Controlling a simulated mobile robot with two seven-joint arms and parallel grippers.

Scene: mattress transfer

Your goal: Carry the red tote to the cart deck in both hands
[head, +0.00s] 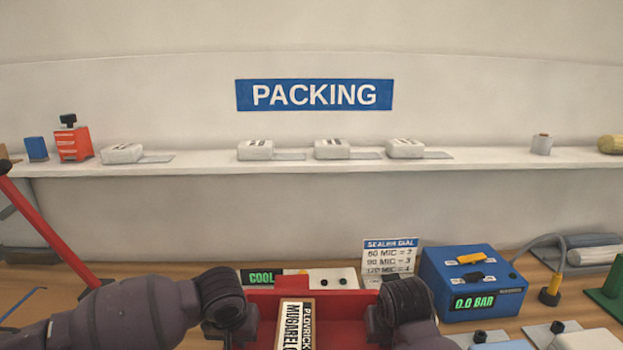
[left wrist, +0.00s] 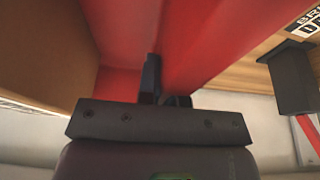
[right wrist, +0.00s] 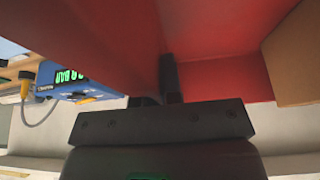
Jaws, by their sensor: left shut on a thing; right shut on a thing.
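The red tote (head: 338,312) is at the bottom middle of the head view, cut off by the lower edge. A carton (head: 295,328) with a white printed label sits inside it. My left gripper (head: 243,325) is shut on the tote's left side, and the red wall (left wrist: 205,35) fills much of the left wrist view. My right gripper (head: 377,322) is shut on the tote's right side; the red wall (right wrist: 120,40) also shows in the right wrist view. I cannot make out the cart deck in these views.
A red bar (head: 50,232) slants at the left. A wall shelf (head: 210,165) holds several small items.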

